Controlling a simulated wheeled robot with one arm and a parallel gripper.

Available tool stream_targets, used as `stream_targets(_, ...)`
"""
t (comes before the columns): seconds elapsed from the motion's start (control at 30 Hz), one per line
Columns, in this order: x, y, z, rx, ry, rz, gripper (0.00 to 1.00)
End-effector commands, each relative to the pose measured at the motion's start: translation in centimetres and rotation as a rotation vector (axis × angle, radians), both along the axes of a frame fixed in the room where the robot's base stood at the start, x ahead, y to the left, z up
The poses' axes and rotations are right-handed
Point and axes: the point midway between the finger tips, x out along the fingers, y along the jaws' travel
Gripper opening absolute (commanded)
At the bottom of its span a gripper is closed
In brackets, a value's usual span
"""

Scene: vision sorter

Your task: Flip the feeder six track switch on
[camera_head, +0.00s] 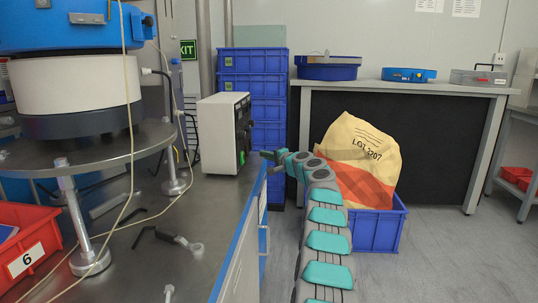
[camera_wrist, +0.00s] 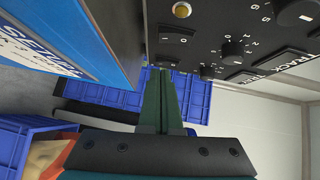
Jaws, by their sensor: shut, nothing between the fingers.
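A white controller box (camera_head: 219,135) stands on the metal table in the head view, with its dark front panel (camera_head: 243,130) facing right. In the wrist view the panel (camera_wrist: 215,20) appears upside down across the top, with part of the word TRACK on it. A black rocker switch (camera_wrist: 180,38) marked 1 and 0 sits beside a yellow lamp (camera_wrist: 182,10). Knobs (camera_wrist: 235,48) with number scales are to its right. My gripper (camera_wrist: 163,76) is shut and empty, its fingertips just below the switch in the picture; contact cannot be told. It also shows in the head view (camera_head: 268,156), near the box's lower front.
A round feeder (camera_head: 75,85) on a metal stand and a red bin (camera_head: 30,260) labelled 6 are at left. Blue crates (camera_head: 252,62) stack behind the box. A sack (camera_head: 360,150) sits in a blue crate (camera_head: 378,232) on the floor.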

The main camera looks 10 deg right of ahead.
Motion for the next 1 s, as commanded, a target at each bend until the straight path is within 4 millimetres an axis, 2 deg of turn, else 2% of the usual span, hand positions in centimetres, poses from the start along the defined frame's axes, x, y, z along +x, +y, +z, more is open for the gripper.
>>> stream_targets(0.1, 0.6, 1.8, -0.1, 0.000, 0.000, 0.004, 0.00)
stream_targets(0.3, 1.2, 3.5, -0.5, 0.001, 0.002, 0.003, 0.00)
stream_targets(0.77, 1.3, 3.9, -0.7, 0.002, 0.001, 0.001, 0.00)
stream_targets(0.97, 1.6, 4.5, -1.7, 0.053, -0.017, 0.001, 0.00)
stream_targets(1.0, 1.6, 4.5, -1.2, 0.063, -0.017, 0.001, 0.00)
